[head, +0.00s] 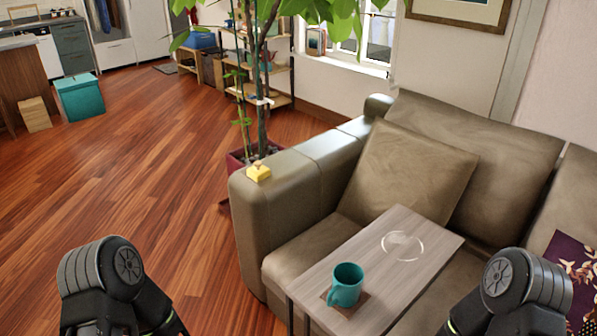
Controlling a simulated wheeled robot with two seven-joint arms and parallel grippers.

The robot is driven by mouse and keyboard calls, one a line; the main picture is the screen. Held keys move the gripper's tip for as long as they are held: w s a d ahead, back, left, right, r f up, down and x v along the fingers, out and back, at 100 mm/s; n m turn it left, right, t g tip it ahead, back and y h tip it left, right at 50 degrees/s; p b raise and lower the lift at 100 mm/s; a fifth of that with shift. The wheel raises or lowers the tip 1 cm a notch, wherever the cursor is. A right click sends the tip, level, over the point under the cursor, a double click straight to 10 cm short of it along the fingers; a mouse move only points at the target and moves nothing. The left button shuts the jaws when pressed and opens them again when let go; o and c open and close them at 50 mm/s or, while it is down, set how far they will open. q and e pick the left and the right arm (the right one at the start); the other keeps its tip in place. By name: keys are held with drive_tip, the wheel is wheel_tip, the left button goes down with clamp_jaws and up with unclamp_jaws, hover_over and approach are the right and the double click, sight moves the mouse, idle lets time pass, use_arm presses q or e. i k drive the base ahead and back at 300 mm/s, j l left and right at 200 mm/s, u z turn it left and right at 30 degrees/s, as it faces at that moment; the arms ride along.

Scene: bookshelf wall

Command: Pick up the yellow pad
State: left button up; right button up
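A small yellow pad (259,174) lies on top of the sofa's left armrest (283,187), near its front end. A small knob-like bit shows on top of it. Both of my arms show only as dark joints at the bottom corners of the head view. My left and right grippers are outside the picture, and nothing of mine touches the yellow pad.
A narrow wooden side table (415,225) stands over the sofa seat, with a teal mug (346,284) on a coaster. A potted plant (262,90) stands behind the armrest, its leaves hanging above. The wooden floor (150,190) to the left is open.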

sight(259, 172)
drive_tip(key=i+j+z, duration=0.1)
drive_tip(key=j+z, duration=0.15)
drive_tip(key=z, duration=0.2)
drive_tip(key=i+j+z, duration=0.1)
drive_tip(key=j+z, duration=0.15)
drive_tip(key=z, duration=0.2)
drive_tip(key=j+z, duration=0.3)
drive_tip(key=z, duration=0.15)
drive_tip(key=j+z, duration=0.1)
drive_tip(key=j, duration=0.5)
drive_tip(key=k+j+z, duration=0.15)
drive_tip(key=j, duration=0.45)
drive_tip(key=j+z, duration=0.1)
drive_tip(key=j, duration=0.55)
